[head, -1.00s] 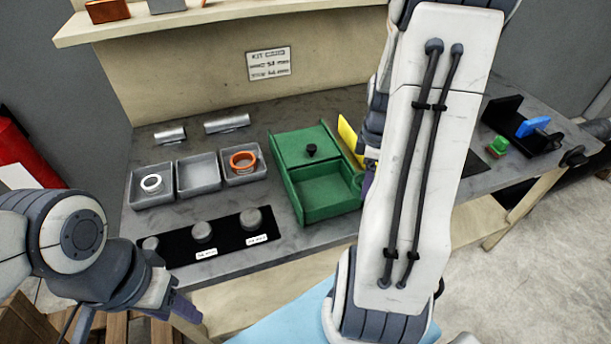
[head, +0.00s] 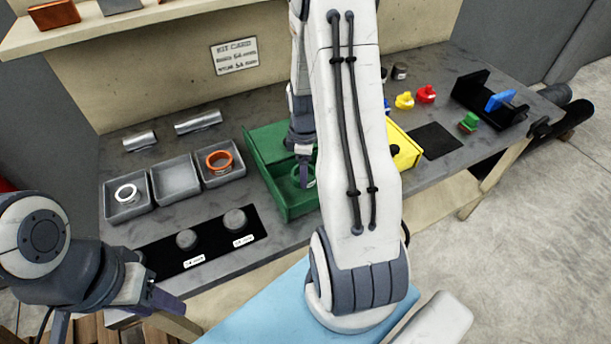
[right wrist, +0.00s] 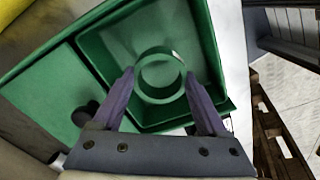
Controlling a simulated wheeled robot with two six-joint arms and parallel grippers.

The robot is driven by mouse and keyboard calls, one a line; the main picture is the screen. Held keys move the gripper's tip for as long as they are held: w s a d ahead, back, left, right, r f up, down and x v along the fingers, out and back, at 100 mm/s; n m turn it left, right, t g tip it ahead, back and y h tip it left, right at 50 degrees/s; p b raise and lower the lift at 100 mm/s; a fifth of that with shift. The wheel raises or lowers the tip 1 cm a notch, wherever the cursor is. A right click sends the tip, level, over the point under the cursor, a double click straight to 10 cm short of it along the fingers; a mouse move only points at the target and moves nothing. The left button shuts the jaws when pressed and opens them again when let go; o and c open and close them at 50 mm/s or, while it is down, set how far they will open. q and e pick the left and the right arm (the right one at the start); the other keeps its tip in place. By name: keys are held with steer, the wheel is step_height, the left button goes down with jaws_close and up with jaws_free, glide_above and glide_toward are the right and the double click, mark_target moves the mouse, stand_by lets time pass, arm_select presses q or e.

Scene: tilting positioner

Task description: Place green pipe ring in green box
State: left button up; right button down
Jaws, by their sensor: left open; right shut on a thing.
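The green box (head: 287,212) stands on the grey bench with an open front compartment. Its flat lid part with a dark knob is at the back. The green pipe ring (head: 305,178) shows at the compartment, partly behind my right gripper (head: 304,178). In the right wrist view the ring (right wrist: 160,97) is between the fingertips of my right gripper (right wrist: 160,85), which is shut on it. The ring appears over the open compartment (right wrist: 105,45); I cannot tell whether it touches the floor. My left gripper (head: 112,314) is open and empty at the lower left, away from the box.
Grey trays (head: 175,182) left of the box hold a white ring and an orange ring. A black mat (head: 212,245) carries grey knobs. A yellow box (head: 404,150) is partly hidden by my right arm. Small coloured parts and a black stand (head: 478,98) are at the right.

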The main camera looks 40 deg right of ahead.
step_height(320, 180, down, 3)
steer(key=shift+f+p, duration=0.15)
steer(key=shift+p, duration=0.15)
steer(key=shift+f, duration=0.15)
steer(key=shift+f, duration=0.2)
jaws_free()
steer(key=shift+r, duration=0.15)
steer(key=shift+r, duration=0.2)
step_height(320, 180, up, 12)
steer(key=b, duration=0.1)
steer(key=shift+b, duration=0.35)
